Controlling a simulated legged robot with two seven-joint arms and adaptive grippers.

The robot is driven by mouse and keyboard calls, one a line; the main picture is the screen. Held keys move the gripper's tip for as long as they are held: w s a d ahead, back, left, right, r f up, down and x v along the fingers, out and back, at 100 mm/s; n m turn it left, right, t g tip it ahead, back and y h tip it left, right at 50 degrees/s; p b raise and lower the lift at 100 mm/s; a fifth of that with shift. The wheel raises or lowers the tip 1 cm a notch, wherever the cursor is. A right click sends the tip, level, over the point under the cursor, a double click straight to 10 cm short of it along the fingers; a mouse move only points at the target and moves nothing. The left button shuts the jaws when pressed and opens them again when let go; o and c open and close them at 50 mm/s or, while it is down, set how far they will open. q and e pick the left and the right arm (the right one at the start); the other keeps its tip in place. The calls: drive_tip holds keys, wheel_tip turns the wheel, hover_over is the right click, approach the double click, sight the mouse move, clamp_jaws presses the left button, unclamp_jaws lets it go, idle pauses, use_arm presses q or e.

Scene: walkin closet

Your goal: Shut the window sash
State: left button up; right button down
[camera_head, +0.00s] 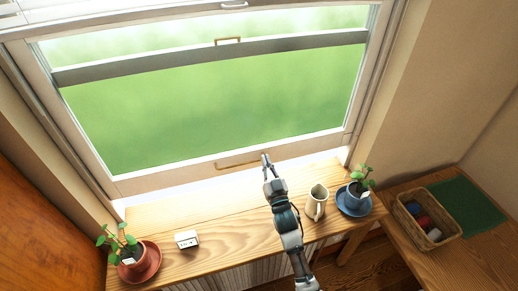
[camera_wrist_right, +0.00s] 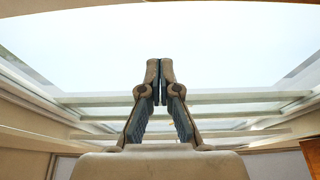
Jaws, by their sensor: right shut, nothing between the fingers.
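The window (camera_head: 210,110) fills the top of the head view, with green blur behind the glass. Its light bottom rail (camera_head: 160,180) carries a brass-coloured bar handle (camera_head: 232,164). A dark grey rail (camera_head: 290,44) with a smaller handle (camera_head: 228,40) crosses higher up. My right gripper (camera_head: 266,158) is shut and empty, its tips beside the right end of the lower handle; I cannot tell whether they touch. In the right wrist view the closed fingers (camera_wrist_right: 160,62) point up in front of bright glass and several pale bars. My left gripper is not in view.
Below the window, a wooden shelf (camera_head: 225,235) holds a potted plant (camera_head: 134,256), a small white box (camera_head: 187,239), a beige mug (camera_head: 316,203) and a blue plant pot (camera_head: 356,196). The mug is close right of my right arm. A wicker basket (camera_head: 446,236) stands further right.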

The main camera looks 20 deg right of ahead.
wheel_tip(320, 180, up, 2)
drive_tip(key=p, duration=0.1)
hover_over(259, 164)
drive_tip(key=s, duration=0.1)
drive_tip(key=shift+s+a+r, duration=0.1)
drive_tip(key=shift+s+r, duration=0.1)
drive_tip(key=f, duration=0.2)
drive_tip(key=shift+s+f, duration=0.3)
drive_tip(key=shift+f, duration=0.05)
drive_tip(key=shift+w+f, duration=0.1)
drive_tip(key=shift+f, duration=0.7)
drive_tip(key=shift+f, duration=0.1)
wheel_tip(259, 164, down, 10)
drive_tip(key=b, duration=0.6)
drive_tip(key=shift+r, duration=0.45)
drive_tip(key=shift+r, duration=0.1)
